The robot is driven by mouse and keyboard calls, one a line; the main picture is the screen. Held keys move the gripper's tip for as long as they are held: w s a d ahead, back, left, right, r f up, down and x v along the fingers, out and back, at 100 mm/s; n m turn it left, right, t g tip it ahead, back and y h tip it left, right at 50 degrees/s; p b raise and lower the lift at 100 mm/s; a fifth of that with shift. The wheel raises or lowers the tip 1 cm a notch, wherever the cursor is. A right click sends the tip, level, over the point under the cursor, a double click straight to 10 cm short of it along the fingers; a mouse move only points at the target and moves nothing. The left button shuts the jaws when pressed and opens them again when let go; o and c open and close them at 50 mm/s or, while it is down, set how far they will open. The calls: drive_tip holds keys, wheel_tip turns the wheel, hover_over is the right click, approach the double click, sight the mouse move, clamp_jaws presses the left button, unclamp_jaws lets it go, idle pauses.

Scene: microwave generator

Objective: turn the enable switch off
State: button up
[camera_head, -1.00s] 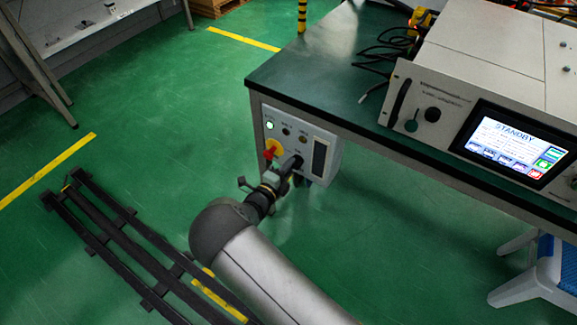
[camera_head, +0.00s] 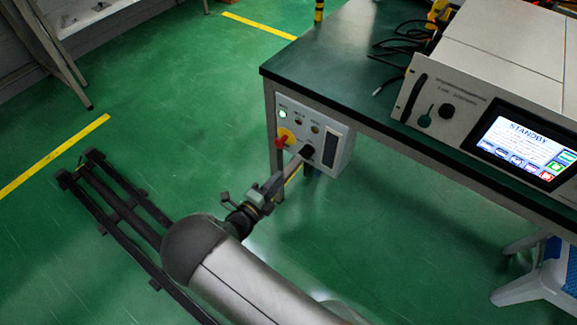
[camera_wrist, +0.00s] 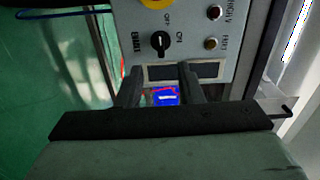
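The enable switch is a black knob (camera_wrist: 160,43) on the grey control panel (camera_wrist: 190,35). In the wrist view it stands between the ENABLE lettering and the ON label, with OFF above. Its pale mark looks roughly upright in that picture; the exact setting is hard to tell. My gripper (camera_wrist: 162,84) has its two dark fingers apart with a gap between them and nothing held. The knob shows beyond the fingertips, apart from them. In the head view my gripper (camera_head: 296,163) points at the panel (camera_head: 343,150), and the switch is hard to make out.
A lit green lamp (camera_head: 283,114) and a red-handled yellow switch (camera_head: 284,138) are on the panel. The panel hangs under the dark green tabletop (camera_head: 340,65). A generator with a STANDBY screen (camera_head: 526,146) stands on the table.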

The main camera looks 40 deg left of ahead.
drive_tip(key=s, duration=0.5)
drive_tip(key=shift+s+d, duration=0.1)
drive_tip(key=shift+s, duration=0.05)
idle(0.3)
drive_tip(key=w+d+r+m+g+h+p, duration=0.3)
drive_tip(key=w+d+r+m+g+h, duration=0.15)
drive_tip(key=w+d+r+m, duration=0.4)
drive_tip(key=w+d+r+m+g+h+p, duration=0.35)
drive_tip(key=w+d+r+m+h, duration=0.2)
drive_tip(key=d+r+m, duration=0.45)
drive_tip(key=s+d+r+m+g+p, duration=0.1)
drive_tip(key=d+r+m+g+p, duration=0.1)
drive_tip(key=d+r+m+g, duration=0.45)
drive_tip(key=d+r+m+g+p, duration=0.1)
drive_tip(key=d+r+m, duration=0.2)
drive_tip(key=d+m, duration=0.5)
drive_tip(key=s+d+r+m+g+y+p, duration=0.1)
drive_tip(key=s+d+r+m+y+p, duration=0.2)
drive_tip(key=s+d+r+m, duration=0.3)
drive_tip(key=s+d+r+m+g+y+p, duration=0.1)
drive_tip(key=s+d+r+m+y+p, duration=0.3)
drive_tip(key=d+m, duration=0.6)
drive_tip(key=s+r+m+y, duration=0.2)
drive_tip(key=s+r+m, duration=0.1)
drive_tip(key=r+m, duration=0.1)
drive_tip(key=shift+r+m, duration=0.2)
drive_tip(key=shift+m, duration=0.5)
